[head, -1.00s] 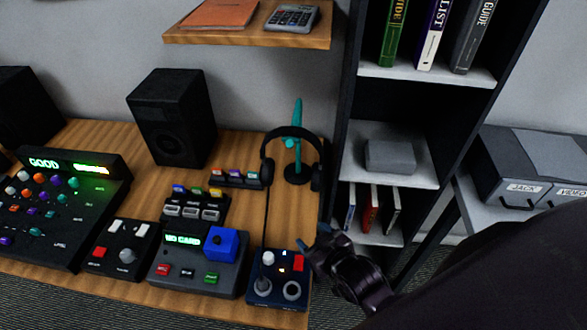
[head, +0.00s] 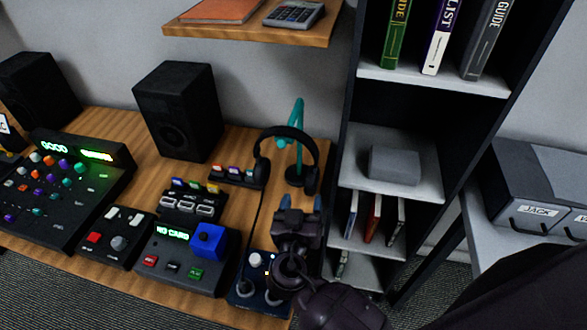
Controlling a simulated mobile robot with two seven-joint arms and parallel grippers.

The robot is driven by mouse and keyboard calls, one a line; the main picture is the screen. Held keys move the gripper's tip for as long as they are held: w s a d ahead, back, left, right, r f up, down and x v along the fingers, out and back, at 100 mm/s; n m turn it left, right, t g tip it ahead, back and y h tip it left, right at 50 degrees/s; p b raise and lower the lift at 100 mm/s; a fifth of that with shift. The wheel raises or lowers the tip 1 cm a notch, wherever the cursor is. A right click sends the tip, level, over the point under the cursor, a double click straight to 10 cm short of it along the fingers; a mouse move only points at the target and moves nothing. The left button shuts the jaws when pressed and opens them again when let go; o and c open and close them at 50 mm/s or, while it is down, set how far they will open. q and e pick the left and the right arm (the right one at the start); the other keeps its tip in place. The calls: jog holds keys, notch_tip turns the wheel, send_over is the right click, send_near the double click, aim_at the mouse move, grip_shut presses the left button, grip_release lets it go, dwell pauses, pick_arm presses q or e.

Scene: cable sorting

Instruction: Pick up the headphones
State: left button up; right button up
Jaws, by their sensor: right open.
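The black headphones (head: 286,132) hang over a teal stand (head: 299,115) with a dark round base, at the right end of the wooden desk near the shelf. Their ear cups hang on either side of the stand. A dark cable (head: 259,212) runs from the left cup toward a small control box. My right gripper (head: 300,203) is open and empty, with its blue-tipped fingers pointing away toward the stand, a little in front of and below the headphones. It is apart from them. My left gripper is not in view.
A small control box (head: 245,287) lies partly under my right gripper. A card device with a blue cube (head: 208,241) sits left of it. A black speaker (head: 178,110) stands behind. A bookshelf (head: 345,140) borders the right, and a wooden wall shelf (head: 245,35) hangs above.

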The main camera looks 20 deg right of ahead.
aim_at(313, 170)
jog(key=w+d+m, duration=0.1)
jog(key=w, duration=0.1)
jog(key=w+d+m+p, duration=0.1)
jog(key=w+d, duration=0.1)
jog(key=shift+w+d+r+h, duration=0.15)
jog(key=shift+d+h, duration=0.15)
jog(key=shift+h, duration=0.1)
jog(key=p+x, duration=0.2)
jog(key=x, duration=0.2)
jog(key=shift+w+d, duration=0.1)
jog(key=shift+w, duration=0.2)
jog(key=shift+w+d, duration=0.2)
jog(key=shift+w, duration=0.05)
jog(key=c, duration=1.1)
